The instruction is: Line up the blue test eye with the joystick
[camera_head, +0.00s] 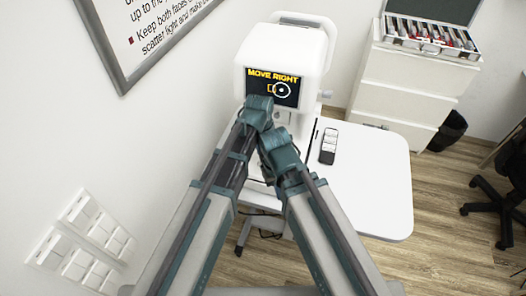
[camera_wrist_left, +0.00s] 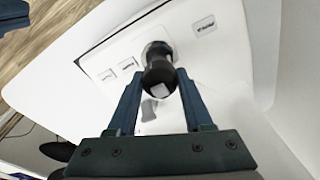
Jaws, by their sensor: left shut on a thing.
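The white eye-test machine (camera_head: 290,50) stands on the table. Its dark screen (camera_head: 287,98) shows yellow "MOVE RIGHT", a small yellow square and, to its right, a white ring with a dot. In the left wrist view, the black joystick (camera_wrist_left: 159,55) rises from the machine's white base. My left gripper (camera_wrist_left: 160,84) is shut on the joystick, one finger on each side. In the head view my own arms hide the joystick and the fingers. My right arm ends just right of the left one; its fingers are hidden. No blue test eye can be made out.
The white table (camera_head: 375,190) is mostly clear on the right, with a small grey-and-white device (camera_head: 329,145) on it. White drawers (camera_head: 410,85) carry an open case (camera_head: 432,38). A black bin (camera_head: 447,131) and a dark chair (camera_head: 500,195) stand right. The wall is close on the left.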

